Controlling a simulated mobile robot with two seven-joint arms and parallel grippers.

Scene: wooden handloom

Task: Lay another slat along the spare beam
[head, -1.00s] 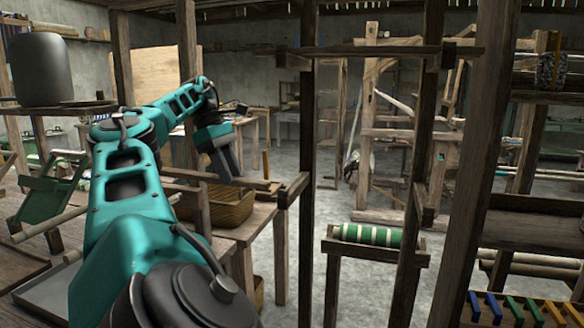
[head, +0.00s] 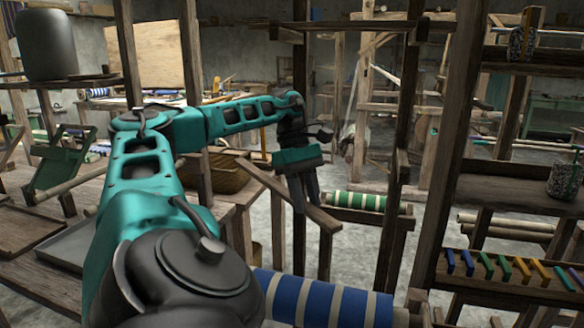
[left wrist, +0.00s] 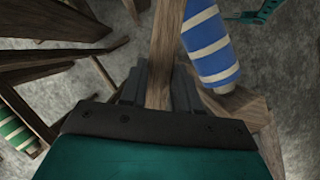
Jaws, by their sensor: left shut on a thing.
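In the left wrist view the gripper (left wrist: 160,72) is shut on a narrow wooden slat (left wrist: 165,40), which runs between the fingers and up out of the picture. The gripper body hides the slat's near end. Which timber is the spare beam is not clear. My right gripper is not in view.
A blue-and-white striped roll (head: 325,300) lies low in front; it also shows close to the slat in the left wrist view (left wrist: 208,45). A green-and-white roll (head: 362,201) lies beyond the gripper. Upright posts (head: 405,130) stand to the right. A basket (head: 222,172) sits behind my arm.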

